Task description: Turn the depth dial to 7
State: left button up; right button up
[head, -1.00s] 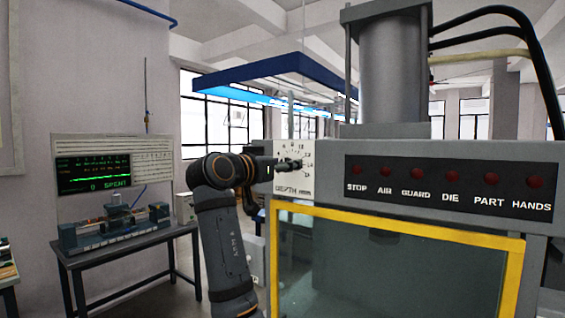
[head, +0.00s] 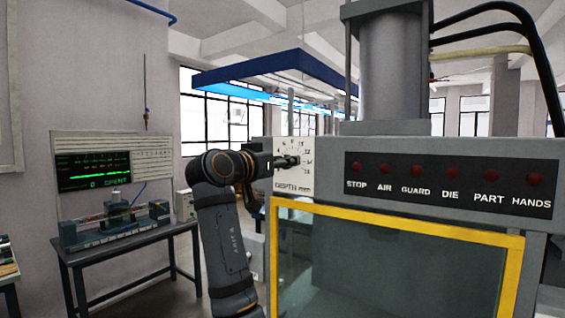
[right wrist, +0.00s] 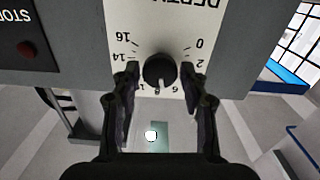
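The depth dial is a dark round knob (right wrist: 160,70) on a white scale plate (head: 294,184) marked "DEPTH mm", at the press's left corner. In the right wrist view the plate is upside down, with numbers from 0 to 16 around the knob. A white pointer mark on the knob points down in that picture, to the 6–8 part of the scale; the exact number is not clear. My right gripper (right wrist: 160,92) is open, its fingers on either side of the knob, with gaps showing. In the head view it (head: 288,161) covers part of the dial. My left gripper is out of view.
The press has a dark panel (head: 450,186) with several red lamps right of the dial. A yellow-framed guard window (head: 400,228) is below. A bench (head: 130,240) with a green-lit display (head: 93,171) stands at the left.

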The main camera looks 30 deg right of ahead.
jog(key=shift+o, duration=0.5)
jog(key=v, duration=0.7)
jog(key=shift+a, duration=0.3)
jog(key=shift+d, duration=0.1)
jog(key=shift+s, duration=0.1)
